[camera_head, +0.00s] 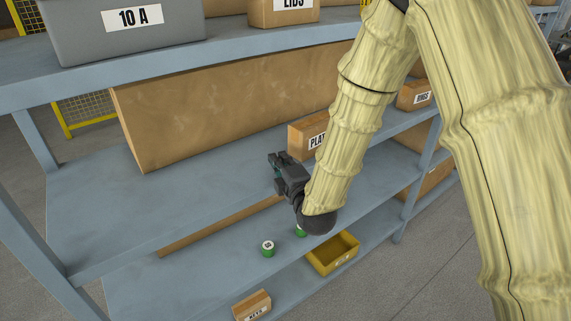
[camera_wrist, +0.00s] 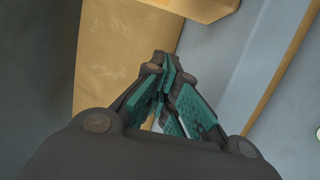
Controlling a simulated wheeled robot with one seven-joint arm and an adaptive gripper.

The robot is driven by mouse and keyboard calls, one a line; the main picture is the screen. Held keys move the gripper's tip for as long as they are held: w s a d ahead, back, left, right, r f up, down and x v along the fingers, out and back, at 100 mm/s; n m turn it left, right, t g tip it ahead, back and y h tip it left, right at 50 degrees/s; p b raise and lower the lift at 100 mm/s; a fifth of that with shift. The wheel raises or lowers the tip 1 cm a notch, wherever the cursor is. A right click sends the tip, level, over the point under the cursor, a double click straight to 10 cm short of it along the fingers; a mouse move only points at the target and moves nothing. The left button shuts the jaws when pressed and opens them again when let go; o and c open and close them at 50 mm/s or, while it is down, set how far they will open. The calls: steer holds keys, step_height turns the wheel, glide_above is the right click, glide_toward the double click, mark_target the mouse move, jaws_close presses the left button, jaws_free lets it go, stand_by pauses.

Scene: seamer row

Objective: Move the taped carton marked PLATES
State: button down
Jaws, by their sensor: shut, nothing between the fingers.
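The carton marked PLATES (camera_head: 309,136) is a small brown box on the middle shelf (camera_head: 170,215) of the blue-grey rack. Its label reads "PLA", and my arm covers the rest. My gripper (camera_head: 279,163) is in front of the carton and to its left in the head view, apart from it and above the shelf. In the wrist view my gripper (camera_wrist: 166,100) has its teal-padded fingers drawn together with nothing between them. A brown box edge shows at the top of the wrist view; I cannot tell for certain that it is the PLATES carton.
A RINGS-like labelled carton (camera_head: 413,96) sits farther right. Above are a grey bin marked 10 A (camera_head: 125,30) and a LIDS carton (camera_head: 283,12).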

mark_target(305, 135)
steer(key=p+x, duration=0.1)
steer(key=x, duration=0.2)
steer(key=shift+r, duration=0.15)
steer(key=shift+w+d+p, duration=0.5)
steer(key=shift+w+d, duration=0.35)
steer(key=shift+d, duration=0.3)
steer(key=shift+w+d, duration=0.35)
steer(key=shift+d, duration=0.1)
steer(key=shift+w, duration=0.1)
